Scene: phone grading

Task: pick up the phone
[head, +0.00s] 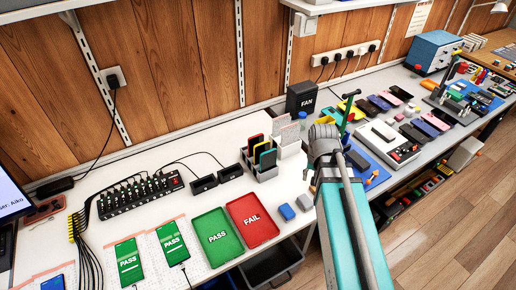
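Several phones are in view, and I cannot tell which one the task means. A phone with a green PASS screen (128,262) lies at the front left of the white bench, and a second green PASS phone (172,243) lies to its right. A phone with a blue screen (53,283) is cut by the bottom edge. More phones, including a pink one (400,92), lie in rows on the far right part of the bench. My teal arm rises from the lower right, over the bench edge. I cannot make out my gripper's fingers.
A green PASS tray (217,236) and a red FAIL tray (252,219) lie near the front edge. A grey rack (261,171) holds coloured upright items. A black hub (141,194) with cables stands left. A black box (301,97) stands behind. Bare white bench lies between.

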